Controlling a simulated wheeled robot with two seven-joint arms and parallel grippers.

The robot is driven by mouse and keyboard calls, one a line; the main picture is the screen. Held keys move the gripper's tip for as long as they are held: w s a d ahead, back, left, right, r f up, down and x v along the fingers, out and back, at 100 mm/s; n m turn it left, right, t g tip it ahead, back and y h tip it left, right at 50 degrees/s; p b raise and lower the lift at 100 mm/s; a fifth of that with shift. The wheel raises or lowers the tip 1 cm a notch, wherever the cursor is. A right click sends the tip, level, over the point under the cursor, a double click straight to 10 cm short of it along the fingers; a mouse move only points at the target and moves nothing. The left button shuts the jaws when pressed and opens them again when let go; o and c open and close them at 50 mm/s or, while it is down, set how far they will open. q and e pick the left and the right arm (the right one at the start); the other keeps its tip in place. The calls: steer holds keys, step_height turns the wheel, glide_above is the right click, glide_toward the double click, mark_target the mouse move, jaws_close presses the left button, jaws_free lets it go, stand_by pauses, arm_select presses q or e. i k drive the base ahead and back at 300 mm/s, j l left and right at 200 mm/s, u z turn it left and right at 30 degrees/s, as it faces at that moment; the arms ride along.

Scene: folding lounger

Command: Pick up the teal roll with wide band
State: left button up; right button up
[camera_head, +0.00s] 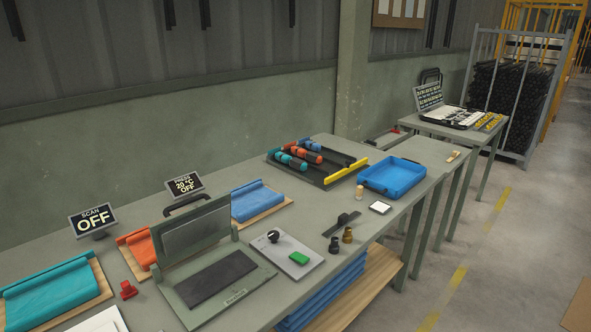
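Several small rolls lie in a dark rack (330,166) at the middle of the long bench. A teal roll (284,158) lies at the rack's left end, with dark banding along it. An orange roll (305,156) and a blue roll (311,146) lie behind it. The rolls are too small here to judge band widths. A larger teal sheet with a rolled edge (52,292) lies on a wooden board at the left front. Neither of my grippers is in view.
A blue tray (392,178) stands right of the rack. Open floor (480,260) lies to the right.

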mark_target(297, 164)
steer(key=i+u, duration=0.15)
steer(key=l+u, duration=0.15)
steer(key=u, duration=0.25)
steer(key=i+l+u, duration=0.1)
steer(key=u, duration=0.3)
steer(key=l+u, duration=0.2)
steer(key=u, duration=0.2)
steer(key=l+u, duration=0.15)
steer(key=u, duration=0.25)
